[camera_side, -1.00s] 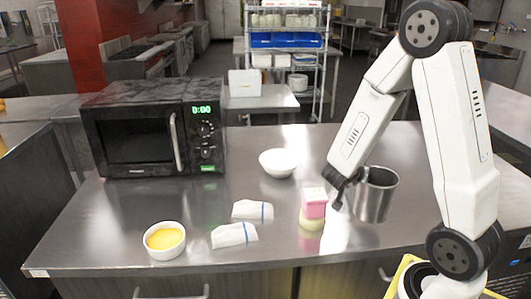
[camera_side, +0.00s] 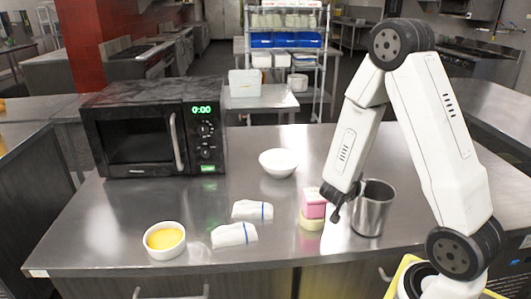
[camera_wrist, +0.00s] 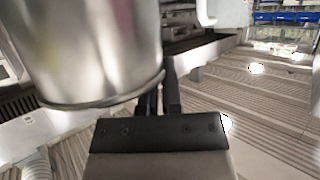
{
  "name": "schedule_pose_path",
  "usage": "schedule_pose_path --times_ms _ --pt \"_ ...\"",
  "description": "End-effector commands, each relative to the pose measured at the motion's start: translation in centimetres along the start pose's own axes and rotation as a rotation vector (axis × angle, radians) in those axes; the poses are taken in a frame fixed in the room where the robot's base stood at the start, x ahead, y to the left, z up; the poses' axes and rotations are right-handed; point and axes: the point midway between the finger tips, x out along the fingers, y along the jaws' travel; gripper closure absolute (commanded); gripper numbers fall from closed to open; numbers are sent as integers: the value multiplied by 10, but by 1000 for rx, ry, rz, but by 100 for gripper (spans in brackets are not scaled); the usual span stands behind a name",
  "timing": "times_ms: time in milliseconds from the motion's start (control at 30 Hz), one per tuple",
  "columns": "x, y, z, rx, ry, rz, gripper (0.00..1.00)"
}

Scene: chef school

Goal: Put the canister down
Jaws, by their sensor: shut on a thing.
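The canister (camera_side: 373,212) is a shiny metal cup with an open top. In the side view it is upright at the right part of the steel counter, with its base at or very close to the surface; I cannot tell whether it touches. My gripper (camera_side: 348,196) is at the canister's left side, shut on it. In the wrist view the canister (camera_wrist: 85,50) fills the upper left, close to the dark fingers (camera_wrist: 163,92). The fingertips are partly hidden by the canister.
A pink-and-cream block stack (camera_side: 313,206) stands just left of my gripper. Two white packets (camera_side: 243,222) with blue bands, a ramekin (camera_side: 164,241) with yellow filling, a white bowl (camera_side: 278,162) and a microwave (camera_side: 150,130) are farther left. The counter (camera_side: 300,265) is clear in front.

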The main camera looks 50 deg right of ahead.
Motion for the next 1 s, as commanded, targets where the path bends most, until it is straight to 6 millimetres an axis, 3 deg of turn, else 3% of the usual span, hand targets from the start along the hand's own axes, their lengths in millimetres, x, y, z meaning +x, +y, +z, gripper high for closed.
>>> schedule_pose_path --times_ms 500,633,1000 --pt "2 0 4 0 3 -1 100" --pt "2 0 5 1 1 0 60" --pt "2 0 4 0 0 0 59"
